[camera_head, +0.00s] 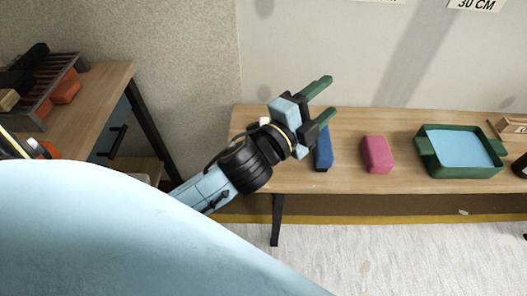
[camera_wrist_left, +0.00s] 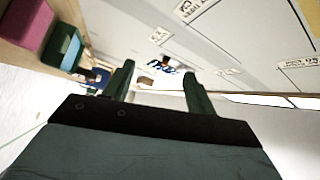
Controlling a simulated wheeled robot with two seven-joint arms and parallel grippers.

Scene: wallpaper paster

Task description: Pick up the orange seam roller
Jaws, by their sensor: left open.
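My left gripper (camera_head: 327,98) is open and empty, raised in front of the wall and over the left part of the long wooden table. Its two green fingers also show apart in the left wrist view (camera_wrist_left: 158,75), with nothing between them. I cannot clearly make out a seam roller. An orange piece (camera_head: 66,90) lies by a dark rack on the left desk, and another orange piece (camera_head: 46,148) shows lower down at the left, partly covered by my body. I cannot tell if either is the roller. My right gripper is out of view.
The long table (camera_head: 348,182) holds a blue object (camera_head: 323,152), a pink block (camera_head: 377,153) and a green tray (camera_head: 460,173) with a light blue inside. The left desk (camera_head: 93,111) has a dark rack (camera_head: 42,98). A gap separates desk and table.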

